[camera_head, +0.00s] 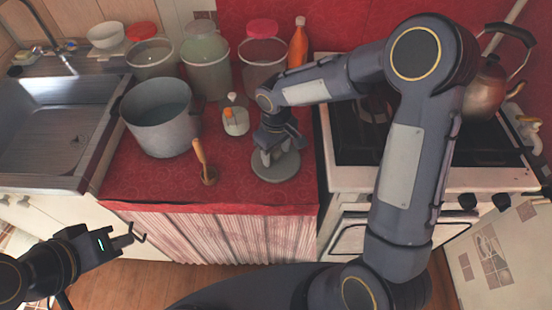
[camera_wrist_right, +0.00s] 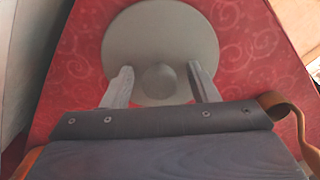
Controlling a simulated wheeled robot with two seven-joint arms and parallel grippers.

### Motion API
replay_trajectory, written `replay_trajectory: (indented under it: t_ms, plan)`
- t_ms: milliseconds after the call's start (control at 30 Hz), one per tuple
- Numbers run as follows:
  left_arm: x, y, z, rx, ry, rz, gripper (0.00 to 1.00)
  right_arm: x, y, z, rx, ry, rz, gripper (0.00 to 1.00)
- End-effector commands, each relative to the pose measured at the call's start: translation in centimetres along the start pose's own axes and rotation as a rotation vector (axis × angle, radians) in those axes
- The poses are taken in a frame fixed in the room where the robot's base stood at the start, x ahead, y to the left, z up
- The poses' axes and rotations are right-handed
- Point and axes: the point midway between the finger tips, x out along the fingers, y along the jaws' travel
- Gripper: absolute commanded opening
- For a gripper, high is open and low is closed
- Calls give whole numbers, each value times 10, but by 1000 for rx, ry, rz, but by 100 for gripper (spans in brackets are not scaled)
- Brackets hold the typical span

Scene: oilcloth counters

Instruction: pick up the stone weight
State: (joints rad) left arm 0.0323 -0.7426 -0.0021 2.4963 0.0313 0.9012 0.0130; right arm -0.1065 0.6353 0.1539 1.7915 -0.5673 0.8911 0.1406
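The stone weight (camera_head: 276,172) is a flat grey disc with a round knob, lying on the red oilcloth near the counter's front edge. In the right wrist view its disc (camera_wrist_right: 160,30) and knob (camera_wrist_right: 158,80) show clearly. My right gripper (camera_head: 275,157) is over the weight, pointing down. In the wrist view its open fingers (camera_wrist_right: 160,85) stand on either side of the knob, with a gap on both sides. My left gripper (camera_head: 137,235) is empty and low at the left, in front of the counter, its fingers apart.
A small bottle (camera_head: 235,118) and a big grey pot (camera_head: 162,115) are behind and left. Canisters (camera_head: 206,65) and an orange bottle (camera_head: 298,45) line the back. The stove (camera_head: 345,177) is close on the right.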

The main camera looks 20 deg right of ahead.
Motion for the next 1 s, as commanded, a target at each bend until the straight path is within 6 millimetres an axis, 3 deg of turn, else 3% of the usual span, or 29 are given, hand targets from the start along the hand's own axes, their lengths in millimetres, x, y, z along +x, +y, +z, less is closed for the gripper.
replay_trajectory:
  t_ms: [33, 400, 800, 1000]
  plan:
    - [0, 0, 0, 0, 0, 0, 0, 0, 0, 0, 0, 0, 0, 47]
    - [0, 0, 0, 0, 0, 0, 0, 0, 0, 0, 0, 0, 0, 0]
    - [0, 0, 0, 0, 0, 0, 0, -3, 0, -1, 0, 3, 0, 0]
    - [-1, 0, 0, 0, 0, 0, 0, -17, 0, -1, 2, 5, 1, 0]
